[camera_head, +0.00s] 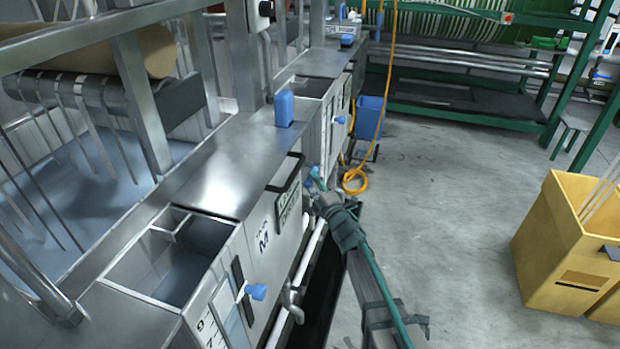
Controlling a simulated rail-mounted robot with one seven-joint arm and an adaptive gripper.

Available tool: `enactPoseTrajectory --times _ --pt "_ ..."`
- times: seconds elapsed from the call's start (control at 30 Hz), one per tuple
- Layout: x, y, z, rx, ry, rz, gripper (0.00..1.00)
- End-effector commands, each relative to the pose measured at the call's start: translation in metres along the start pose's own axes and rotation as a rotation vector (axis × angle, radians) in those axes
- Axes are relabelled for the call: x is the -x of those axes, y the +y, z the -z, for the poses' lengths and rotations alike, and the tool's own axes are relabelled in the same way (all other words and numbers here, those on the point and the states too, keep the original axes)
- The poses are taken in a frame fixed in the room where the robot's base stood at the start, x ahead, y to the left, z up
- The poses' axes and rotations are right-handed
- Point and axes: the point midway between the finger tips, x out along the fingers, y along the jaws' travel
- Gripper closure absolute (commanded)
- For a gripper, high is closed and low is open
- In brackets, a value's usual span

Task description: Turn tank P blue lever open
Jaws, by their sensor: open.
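A blue lever (256,291) sticks out from the near tank front, below the open steel basin. Another blue lever (340,120) shows on a farther tank front. No letter P is legible, so I cannot tell which lever is tank P's. My arm reaches from the bottom edge up along the tank fronts. My gripper (316,186) is at its far end, small and partly hidden, and open. A small blue part shows beside it; I cannot tell whether they touch.
A black handle (286,174) and white pipes (308,253) run along the tank front near my arm. A blue bin (368,117) and a coiled orange hose (355,181) are beyond. A yellow box (560,250) stands right. The grey floor between is clear.

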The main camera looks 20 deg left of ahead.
Motion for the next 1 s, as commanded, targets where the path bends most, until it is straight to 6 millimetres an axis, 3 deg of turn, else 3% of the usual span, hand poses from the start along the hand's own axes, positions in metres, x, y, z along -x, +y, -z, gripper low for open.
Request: enactPoseTrajectory --times 0.03,0.17,0.47,0.5,0.77,1.0 --pt "-0.011 0.000 -0.001 0.000 0.000 0.000 0.53" --pt "-0.021 0.000 -0.001 0.000 0.000 0.000 0.53" --pt "-0.024 0.000 0.000 0.000 0.000 0.000 0.53" --pt "-0.024 0.000 0.000 0.000 0.000 0.000 0.54" --pt "-0.024 0.000 0.000 0.000 0.000 0.000 0.97" --pt "-0.023 0.000 0.000 0.000 0.000 0.000 1.00"
